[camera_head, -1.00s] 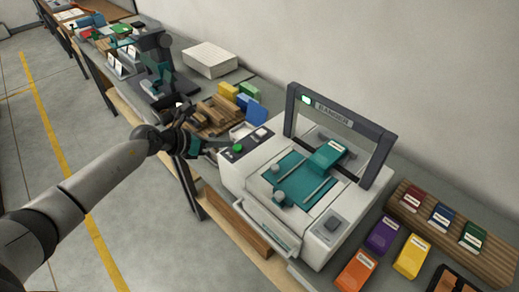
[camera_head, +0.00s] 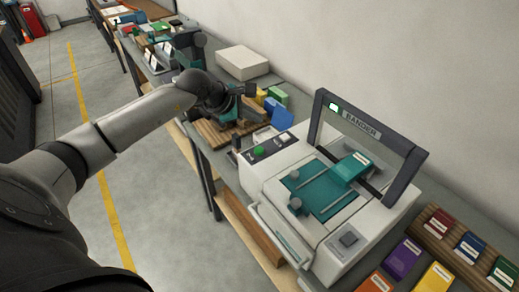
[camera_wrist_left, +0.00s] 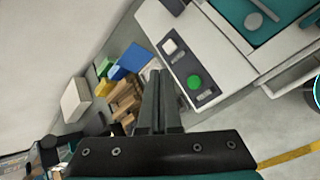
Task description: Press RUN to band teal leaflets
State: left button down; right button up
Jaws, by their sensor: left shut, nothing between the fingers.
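The bander (camera_head: 272,183) is a white machine with a grey arch (camera_head: 412,165) marked BANDER and a lit green lamp on it. Teal leaflets (camera_head: 352,167) lie on its teal bed at the arch. A dark panel on its left holds a round green button (camera_head: 259,152) and a pale button (camera_head: 285,138); no RUN lettering is readable. In the wrist view, the green button (camera_wrist_left: 194,82) is right of my fingers and uncovered. My left gripper (camera_head: 236,142) is shut and empty, pointing down beside the panel; its fingers also show in the wrist view (camera_wrist_left: 157,76). My right gripper is out of view.
Wooden pieces (camera_head: 212,132), a blue block (camera_head: 282,118) and a green block (camera_head: 277,95) lie behind the panel. A white box (camera_head: 242,63) stands farther back. Coloured packs, including a purple one (camera_head: 403,257), lie at the front right.

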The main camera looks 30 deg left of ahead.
pick_arm(q)
jog(key=b, duration=0.5)
send_over(255, 151)
notch_tip(255, 151, down, 7)
jog(key=shift+f, duration=0.1)
jog(key=shift+f+b, duration=0.6)
jog(key=shift+f, duration=0.2)
jog(key=shift+f, duration=0.1)
dwell(1.0)
jog(key=shift+f+b, duration=0.25)
jog(key=shift+b, duration=0.2)
jog(key=shift+f+b, duration=0.55)
jog(key=shift+f, duration=0.05)
dwell(0.5)
jog(key=shift+r, duration=0.15)
jog(key=shift+r+p, duration=0.6)
jog(key=shift+r, duration=0.2)
jog(key=shift+r+p, duration=1.55)
jog(key=shift+r, duration=0.95)
